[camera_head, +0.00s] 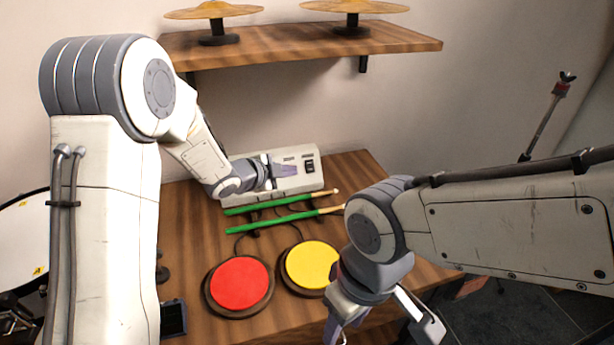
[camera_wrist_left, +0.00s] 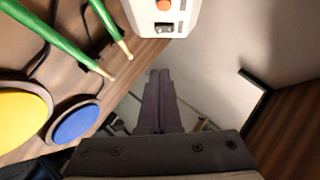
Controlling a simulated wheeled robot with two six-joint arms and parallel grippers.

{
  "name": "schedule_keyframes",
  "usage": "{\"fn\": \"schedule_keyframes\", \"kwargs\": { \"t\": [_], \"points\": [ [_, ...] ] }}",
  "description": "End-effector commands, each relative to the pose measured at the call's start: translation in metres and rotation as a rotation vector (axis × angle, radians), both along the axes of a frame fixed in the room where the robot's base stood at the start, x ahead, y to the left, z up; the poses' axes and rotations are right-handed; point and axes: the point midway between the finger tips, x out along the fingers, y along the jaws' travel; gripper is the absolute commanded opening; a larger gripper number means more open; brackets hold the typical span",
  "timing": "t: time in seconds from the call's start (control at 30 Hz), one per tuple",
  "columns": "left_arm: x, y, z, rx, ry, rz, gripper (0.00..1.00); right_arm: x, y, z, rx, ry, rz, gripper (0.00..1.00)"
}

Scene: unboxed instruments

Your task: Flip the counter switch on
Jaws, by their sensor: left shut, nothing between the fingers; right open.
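The counter device is a light grey box (camera_head: 316,182) at the back of the wooden table, with a black rocker switch (camera_head: 310,166) near its right end. In the left wrist view the box (camera_wrist_left: 183,20) shows at the top, with the switch (camera_wrist_left: 164,28) below an orange button (camera_wrist_left: 164,5). My left gripper (camera_head: 296,171) is shut and empty, over the box's front in the head view, its tips just left of the switch. In the left wrist view its closed fingers (camera_wrist_left: 160,78) point up toward the box, apart from the switch. My right gripper (camera_head: 385,328) is open at the table's front.
Two green drumsticks (camera_head: 284,221) lie raised in front of the box. Red (camera_head: 240,283) and yellow (camera_head: 311,265) pads sit nearer; a blue pad (camera_wrist_left: 76,124) shows in the wrist view. A shelf (camera_head: 300,42) with two cymbals hangs above.

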Motion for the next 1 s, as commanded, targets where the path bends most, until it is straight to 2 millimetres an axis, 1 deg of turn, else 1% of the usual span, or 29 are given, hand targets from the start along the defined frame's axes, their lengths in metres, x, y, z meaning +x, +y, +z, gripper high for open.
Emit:
{"fn": "schedule_keyframes", "kwargs": {
  "t": [0.23, 0.37, 0.47, 0.83, 0.87, 0.9, 1.0],
  "points": [
    [0.000, -0.001, 0.001, -0.001, 0.002, 0.001, 0.00, 0.000, 0.000, 0.001, 0.000, 0.000, 0.000, 0.50],
    [0.005, -0.005, -0.004, -0.001, 0.003, 0.001, 0.00, 0.000, 0.000, 0.000, 0.000, 0.000, 0.000, 0.50],
    [0.015, -0.013, -0.011, -0.001, 0.004, 0.000, 0.00, 0.000, 0.000, -0.001, 0.000, 0.000, 0.000, 0.50],
    [0.071, -0.053, -0.048, -0.001, 0.005, 0.001, 0.00, 0.000, 0.000, -0.001, 0.000, 0.000, 0.000, 0.50],
    [0.075, -0.054, -0.051, -0.002, 0.005, 0.003, 0.00, 0.000, 0.000, -0.001, 0.000, 0.000, 0.000, 0.50],
    [0.080, -0.049, -0.055, -0.001, 0.005, 0.005, 0.00, 0.000, 0.000, 0.000, 0.000, 0.000, 0.000, 0.50],
    [0.089, -0.045, -0.065, -0.001, 0.005, 0.005, 0.00, 0.000, 0.000, 0.000, 0.000, 0.000, 0.000, 0.50]
  ]
}}
